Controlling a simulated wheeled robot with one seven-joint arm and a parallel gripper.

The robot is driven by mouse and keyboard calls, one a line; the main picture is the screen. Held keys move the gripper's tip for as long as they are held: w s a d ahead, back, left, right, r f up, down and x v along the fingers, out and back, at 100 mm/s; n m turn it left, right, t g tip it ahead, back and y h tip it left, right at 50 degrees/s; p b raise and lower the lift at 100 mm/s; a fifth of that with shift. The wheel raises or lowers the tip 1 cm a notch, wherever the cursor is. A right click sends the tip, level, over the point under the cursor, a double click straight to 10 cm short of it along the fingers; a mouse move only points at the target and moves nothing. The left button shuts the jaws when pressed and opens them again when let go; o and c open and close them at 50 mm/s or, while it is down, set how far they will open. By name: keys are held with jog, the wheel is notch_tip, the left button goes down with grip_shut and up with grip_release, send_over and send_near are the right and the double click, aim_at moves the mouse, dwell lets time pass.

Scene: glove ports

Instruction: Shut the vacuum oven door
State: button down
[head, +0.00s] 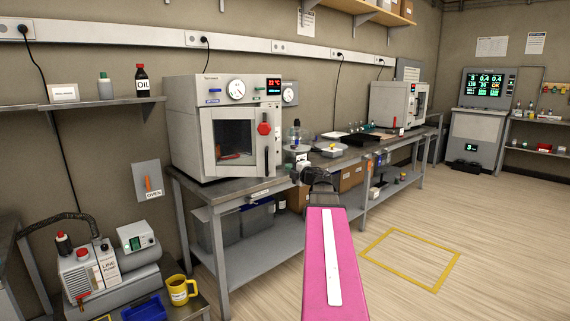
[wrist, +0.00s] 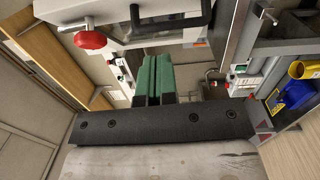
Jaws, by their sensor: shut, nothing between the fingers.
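The vacuum oven (head: 220,90) stands on the bench, with a dial gauge and a red display on its upper panel. Its door (head: 219,118) has a dark window, a red knob (head: 264,128) and a dark vertical handle (head: 266,160) on the right side. I cannot tell if the door stands slightly ajar. My gripper (head: 296,172) is at the bench's front edge, right of and below the door. In the wrist view, its green fingers (wrist: 153,78) are together and empty. The red knob (wrist: 90,40) and black handle (wrist: 172,24) show beyond them, apart from the fingers.
Bottles and a black tray are on the bench (head: 215,190) right of the oven. A second oven (head: 388,103) stands further back. A pump (head: 90,270) and a yellow mug (head: 178,290) are at lower left. The floor (head: 480,215) at right is clear.

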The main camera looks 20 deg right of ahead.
jog(key=f+y, duration=0.1)
send_near(272, 161)
jog(key=w+a, duration=0.2)
jog(key=a, duration=0.2)
jog(key=w, duration=0.1)
jog(key=w+d, duration=0.1)
jog(key=w, duration=0.1)
jog(key=shift+w+d+r+g, duration=0.15)
jog(key=shift+d+r+g, duration=0.05)
jog(key=shift+g, duration=0.2)
jog(key=shift+w+d, duration=0.2)
jog(key=shift+w, duration=0.25)
